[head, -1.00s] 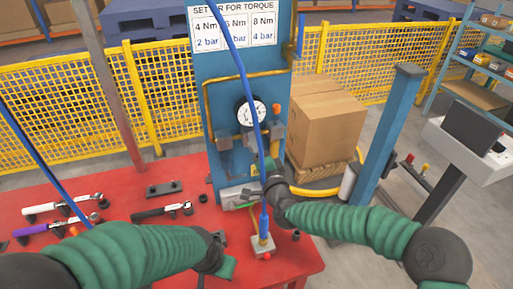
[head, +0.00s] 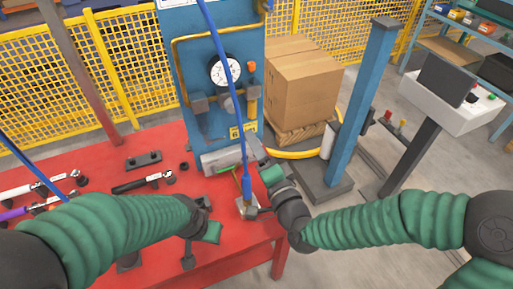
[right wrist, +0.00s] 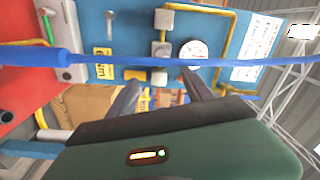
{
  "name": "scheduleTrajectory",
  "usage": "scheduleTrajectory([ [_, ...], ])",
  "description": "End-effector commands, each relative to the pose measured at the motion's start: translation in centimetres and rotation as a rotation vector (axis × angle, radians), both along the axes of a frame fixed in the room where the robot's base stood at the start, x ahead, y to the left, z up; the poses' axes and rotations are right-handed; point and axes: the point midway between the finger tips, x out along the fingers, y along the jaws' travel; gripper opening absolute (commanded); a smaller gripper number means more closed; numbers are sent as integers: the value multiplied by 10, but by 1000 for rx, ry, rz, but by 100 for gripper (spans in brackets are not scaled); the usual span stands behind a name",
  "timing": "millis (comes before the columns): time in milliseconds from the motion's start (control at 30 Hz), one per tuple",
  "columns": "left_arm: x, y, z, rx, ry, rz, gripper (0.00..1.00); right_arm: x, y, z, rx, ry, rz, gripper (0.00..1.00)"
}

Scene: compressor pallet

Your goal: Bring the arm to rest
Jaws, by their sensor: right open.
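My right gripper (head: 258,152) is open and empty in front of the lower part of the blue panel (head: 190,95), just right of the hanging blue hose (head: 227,95). In the right wrist view its two dark fingers (right wrist: 160,92) stand apart with nothing between them, and the blue hose (right wrist: 120,60) crosses in front of the panel. My left arm reaches over the red table from the left. Its gripper (head: 200,240) is low over the table, and its fingers are too unclear to tell open from shut.
Several wrenches (head: 140,183) lie on the red table (head: 95,160). A round gauge (head: 225,70) sits on the panel. Cardboard boxes (head: 305,90) stand on a pallet behind. A blue post (head: 365,105) and a screen stand (head: 450,95) are on the right, near my right arm.

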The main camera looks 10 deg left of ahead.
Motion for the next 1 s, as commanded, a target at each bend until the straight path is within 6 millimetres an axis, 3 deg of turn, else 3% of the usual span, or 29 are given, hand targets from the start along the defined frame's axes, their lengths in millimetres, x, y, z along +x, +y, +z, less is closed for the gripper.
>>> scheduleTrajectory([
  [400, 0, 0, 0, 0, 0, 0, 0, 0, 0, -3, -19, 3, 3, 59],
  [467, 0, 0, 0, 0, 0, 0, 0, -2, -2, -17, -88, 16, 14, 59],
  [567, 0, 0, 0, 0, 0, 0, 0, -9, -20, -67, -348, 75, 50, 59],
  [667, 0, 0, 0, 0, 0, 0, 0, -24, -76, -129, -716, 189, 96, 59],
  [733, 0, 0, 0, 0, 0, 0, 0, -44, -129, -159, -946, 296, 133, 59],
  [800, 0, 0, 0, 0, 0, 0, 0, -71, -184, -175, -1120, 420, 172, 59],
  [900, 0, 0, 0, 0, 0, 0, 0, -115, -244, -181, -1266, 590, 239, 59],
  [1000, 0, 0, 0, 0, 0, 0, 0, -154, -277, -180, -1316, 713, 308, 59],
])
